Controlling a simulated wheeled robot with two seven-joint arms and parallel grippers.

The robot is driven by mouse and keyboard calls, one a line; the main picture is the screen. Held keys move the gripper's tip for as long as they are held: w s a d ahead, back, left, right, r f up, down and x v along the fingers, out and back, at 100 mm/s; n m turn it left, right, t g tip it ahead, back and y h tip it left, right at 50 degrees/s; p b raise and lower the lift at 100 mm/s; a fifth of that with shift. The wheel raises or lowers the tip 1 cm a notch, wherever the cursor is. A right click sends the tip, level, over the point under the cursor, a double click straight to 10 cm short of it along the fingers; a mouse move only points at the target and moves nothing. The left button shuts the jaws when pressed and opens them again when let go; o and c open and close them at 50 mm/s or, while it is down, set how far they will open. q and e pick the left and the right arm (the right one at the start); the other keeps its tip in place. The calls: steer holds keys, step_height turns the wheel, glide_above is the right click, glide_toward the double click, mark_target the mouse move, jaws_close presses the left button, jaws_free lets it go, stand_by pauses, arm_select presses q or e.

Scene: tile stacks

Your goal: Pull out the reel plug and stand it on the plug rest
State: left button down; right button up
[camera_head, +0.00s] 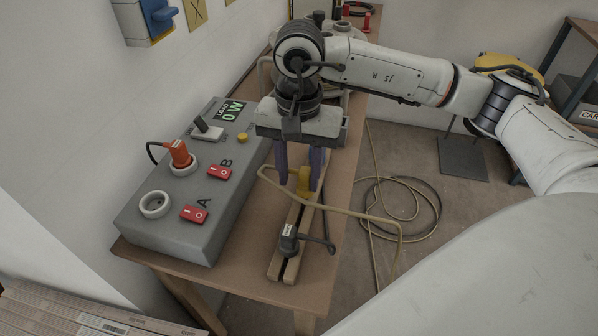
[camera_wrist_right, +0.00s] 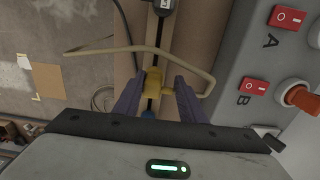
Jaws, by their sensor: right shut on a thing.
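The yellow reel plug (camera_head: 304,181), with its tan cable (camera_head: 352,214), is between the purple fingers of my right gripper (camera_head: 302,176), which is shut on it. The yellow plug (camera_wrist_right: 153,82) also shows between the fingers in the right wrist view. It is over the slotted wooden plug rest (camera_head: 280,268); I cannot tell whether it touches it. A dark labelled plug (camera_head: 289,240) stands at the near end of the rest. On the grey socket box (camera_head: 190,222), the socket (camera_head: 154,204) near switch A is empty. My left gripper is not in view.
An orange plug (camera_head: 180,154) with a black cord sits in the socket near red switch B (camera_head: 220,173). The box's display (camera_head: 230,110) reads 0 W. Tan cable (camera_head: 410,220) lies coiled on the floor. The tan cable also loops beside my right fingers.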

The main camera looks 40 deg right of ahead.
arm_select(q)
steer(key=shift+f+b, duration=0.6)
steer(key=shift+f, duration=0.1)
arm_select(e)
steer(key=shift+f, duration=0.75)
arm_select(q)
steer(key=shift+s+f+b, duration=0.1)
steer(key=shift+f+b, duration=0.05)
steer(key=shift+b, duration=0.25)
arm_select(e)
steer(key=shift+f, duration=0.45)
steer(key=o, duration=1.5)
steer(key=shift+r, duration=0.15)
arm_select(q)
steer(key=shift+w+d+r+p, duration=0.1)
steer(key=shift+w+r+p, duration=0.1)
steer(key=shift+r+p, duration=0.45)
arm_select(e)
steer(key=shift+r, duration=1.2)
arm_select(q)
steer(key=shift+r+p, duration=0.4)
steer(key=shift+p, duration=0.2)
arm_select(e)
steer(key=shift+r, duration=1)
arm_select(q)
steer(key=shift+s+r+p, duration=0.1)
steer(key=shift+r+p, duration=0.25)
arm_select(e)
steer(key=shift+r, duration=0.7)
